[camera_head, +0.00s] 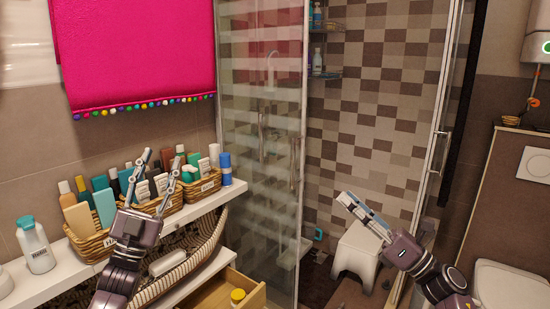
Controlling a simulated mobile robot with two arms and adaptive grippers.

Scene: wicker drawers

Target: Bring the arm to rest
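My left arm comes in from the lower left, and its gripper (163,158) is open, with its two fingers apart and pointing up. The fingers overlap the wicker baskets in the picture, and I see nothing held between them. My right gripper (346,197) is at the lower right, pointing up and left in front of the shower opening. Its fingers are seen nearly edge-on and lie close together in the picture, so the gap between them is unclear. No object shows at its tips.
Wicker baskets (92,244) full of bottles stand on a white shelf (50,283), beside a white bottle (35,246). Below, an open drawer (215,293) holds a yellow-capped item (238,297). A glass shower panel (262,200), white stool (358,250) and toilet (508,285) stand to the right.

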